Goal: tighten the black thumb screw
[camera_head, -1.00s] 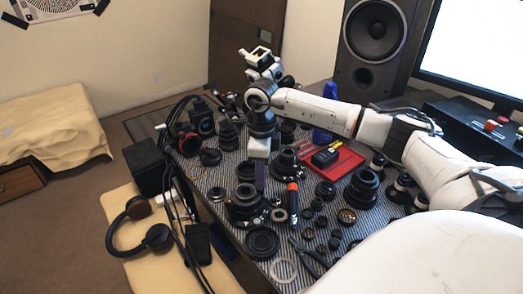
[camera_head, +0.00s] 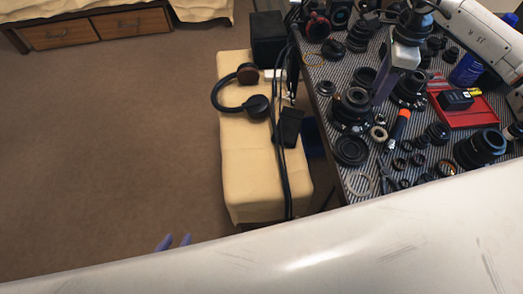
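I cannot pick out the black thumb screw among the small dark parts. My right gripper (camera_head: 382,88) points down over the striped table, its purple finger edge-on beside a black lens body (camera_head: 352,108). Whether it touches the lens or is open is unclear.
The striped table (camera_head: 357,183) is crowded with lenses, rings, an orange-handled tool (camera_head: 400,124) and a red tray (camera_head: 480,112). A beige bench (camera_head: 245,170) holds headphones (camera_head: 256,106) and cables. Floor on the left is clear.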

